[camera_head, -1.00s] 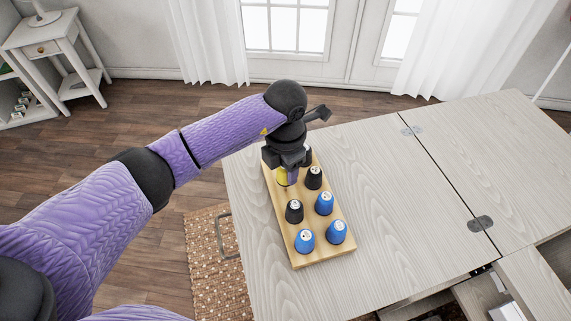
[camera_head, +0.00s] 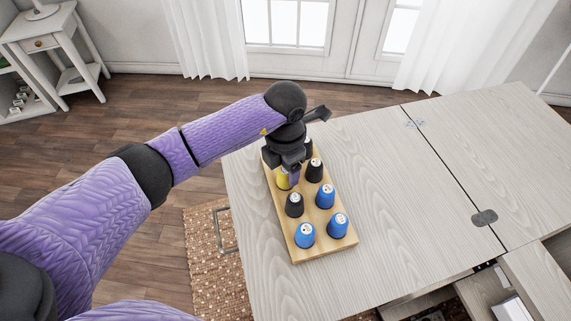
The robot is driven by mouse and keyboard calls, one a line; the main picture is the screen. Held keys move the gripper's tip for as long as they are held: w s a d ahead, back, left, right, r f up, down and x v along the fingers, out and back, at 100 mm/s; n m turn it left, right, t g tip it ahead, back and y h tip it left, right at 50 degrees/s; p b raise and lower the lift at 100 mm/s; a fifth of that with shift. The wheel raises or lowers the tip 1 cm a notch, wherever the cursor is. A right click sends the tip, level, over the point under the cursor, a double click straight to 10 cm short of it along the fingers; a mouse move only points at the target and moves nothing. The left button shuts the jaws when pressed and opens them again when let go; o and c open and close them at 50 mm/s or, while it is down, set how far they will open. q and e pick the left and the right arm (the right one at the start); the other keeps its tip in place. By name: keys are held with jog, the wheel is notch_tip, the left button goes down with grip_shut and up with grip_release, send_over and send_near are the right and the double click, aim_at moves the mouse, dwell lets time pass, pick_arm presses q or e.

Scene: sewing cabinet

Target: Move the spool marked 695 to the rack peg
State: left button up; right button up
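A wooden spool rack (camera_head: 318,250) lies on the cabinet top and holds several upright spools. In the front row are a blue spool (camera_head: 305,236) and another blue spool (camera_head: 337,225). Behind them are a black spool (camera_head: 294,205) and a third blue spool (camera_head: 325,196). A further black spool (camera_head: 314,170) stands behind these. The spool numbers are too small to read. My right gripper is out of view.
An open drawer (camera_head: 495,297) shows at the lower right. A woven rug (camera_head: 215,265) lies on the floor left of the cabinet.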

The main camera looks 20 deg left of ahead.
pick_arm(q)
jog(key=shift+o, duration=1.3)
notch_tip(320, 180, up, 4)
jog(key=shift+w+r+p, duration=0.1)
jog(key=shift+p, duration=0.75)
notch_tip(320, 180, up, 6)
jog(key=shift+f+p, duration=0.15)
jog(key=shift+p, duration=0.55)
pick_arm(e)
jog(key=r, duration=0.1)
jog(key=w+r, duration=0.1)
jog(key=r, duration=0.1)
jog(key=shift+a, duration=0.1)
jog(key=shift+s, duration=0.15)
